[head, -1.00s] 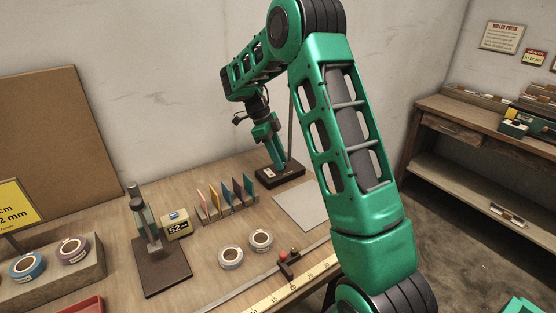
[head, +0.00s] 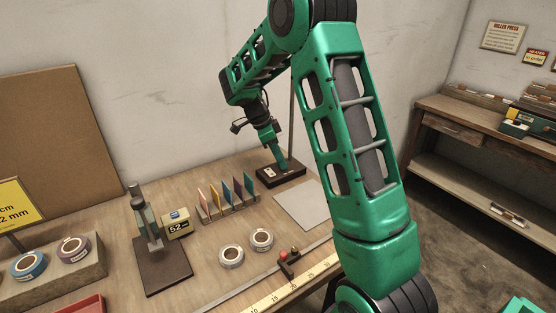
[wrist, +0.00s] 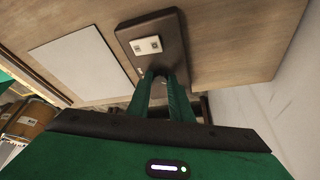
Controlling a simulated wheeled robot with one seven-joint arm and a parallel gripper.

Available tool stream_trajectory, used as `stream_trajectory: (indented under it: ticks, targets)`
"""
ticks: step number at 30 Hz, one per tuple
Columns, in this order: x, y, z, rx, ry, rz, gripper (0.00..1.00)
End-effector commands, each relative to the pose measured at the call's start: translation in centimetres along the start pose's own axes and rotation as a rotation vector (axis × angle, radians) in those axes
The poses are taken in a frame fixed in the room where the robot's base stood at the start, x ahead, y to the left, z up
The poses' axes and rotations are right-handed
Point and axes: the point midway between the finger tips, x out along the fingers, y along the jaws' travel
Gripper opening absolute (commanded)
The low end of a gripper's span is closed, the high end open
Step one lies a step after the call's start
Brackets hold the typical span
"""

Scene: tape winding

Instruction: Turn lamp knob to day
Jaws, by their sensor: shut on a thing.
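The lamp's dark base (head: 290,173) sits at the back of the bench by the wall, with a thin upright pole (head: 291,125) behind my gripper. In the wrist view the base (wrist: 168,28) carries a small white plate (wrist: 147,45) with two dark marks, too small to read. My gripper (head: 283,164) points down onto the base. In the wrist view its fingertips (wrist: 162,74) are close together over the base, beside the white plate. It is shut on the knob, which the fingers hide. I cannot see which way the knob points.
A pale sheet (head: 300,205) lies in front of the base, and a rack of coloured cards (head: 228,202) stands to its left. Two tape rolls (head: 231,256), a display block (head: 177,224) and a ruler (head: 290,287) lie nearer. The wall is close behind.

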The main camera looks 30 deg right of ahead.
Motion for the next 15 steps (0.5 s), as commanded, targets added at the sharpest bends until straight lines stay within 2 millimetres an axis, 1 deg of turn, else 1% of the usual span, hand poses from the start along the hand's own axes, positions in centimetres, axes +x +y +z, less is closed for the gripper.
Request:
stream_trajectory:
  ticks: [9, 15]
  targets:
    - [-0.10, 0.10, -0.29, -0.266, 0.001, -0.120, 0.00]
    - [-0.04, 0.22, -0.44, -0.406, 0.003, -0.177, 0.00]
